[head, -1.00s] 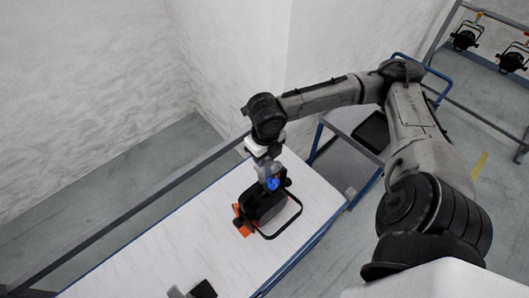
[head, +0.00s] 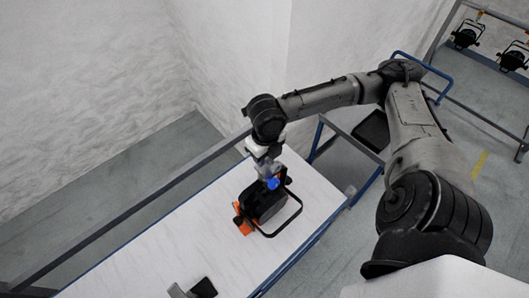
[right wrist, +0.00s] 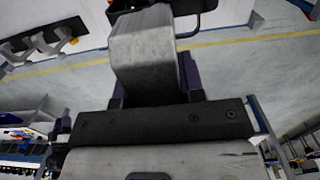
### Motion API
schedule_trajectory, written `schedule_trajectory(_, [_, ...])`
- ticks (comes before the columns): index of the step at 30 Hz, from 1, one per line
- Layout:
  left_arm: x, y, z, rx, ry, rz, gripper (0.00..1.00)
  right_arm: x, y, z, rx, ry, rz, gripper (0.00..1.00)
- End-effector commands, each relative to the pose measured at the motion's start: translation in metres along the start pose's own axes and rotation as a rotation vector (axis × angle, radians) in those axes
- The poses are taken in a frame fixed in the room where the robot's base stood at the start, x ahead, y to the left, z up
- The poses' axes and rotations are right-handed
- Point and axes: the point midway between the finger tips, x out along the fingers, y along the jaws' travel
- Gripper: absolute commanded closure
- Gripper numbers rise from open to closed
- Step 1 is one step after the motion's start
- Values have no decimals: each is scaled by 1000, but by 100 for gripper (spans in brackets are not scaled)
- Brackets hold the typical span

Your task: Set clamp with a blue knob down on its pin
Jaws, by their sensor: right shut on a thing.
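My right gripper (head: 266,166) points down over the table in the head view. It is shut on the clamp with a blue knob (head: 272,183), just above or at the top of a black par can (head: 264,206) with orange parts and a black looped yoke. In the right wrist view a grey piece of the clamp (right wrist: 148,55) stands between the purple-edged fingers. The pin is hidden, and I cannot tell whether the clamp touches it. My left gripper is not in view.
The white table (head: 150,255) has a blue edge and is bare left of the par can. A small black object (head: 203,287) and a grey piece lie near its bottom edge. A dark tray (head: 371,131) is on a blue-railed cart behind. More lamps (head: 466,36) hang at the top right.

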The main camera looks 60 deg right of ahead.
Motion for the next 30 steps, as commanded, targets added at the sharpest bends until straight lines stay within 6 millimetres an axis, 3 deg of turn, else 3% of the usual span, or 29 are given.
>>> schedule_trajectory(20, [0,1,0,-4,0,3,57,16,0,-1,0,0,0,100])
schedule_trajectory(21, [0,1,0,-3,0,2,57,16,0,0,0,0,0,62])
schedule_trajectory(30, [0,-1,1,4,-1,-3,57,16,0,-1,0,0,0,34])
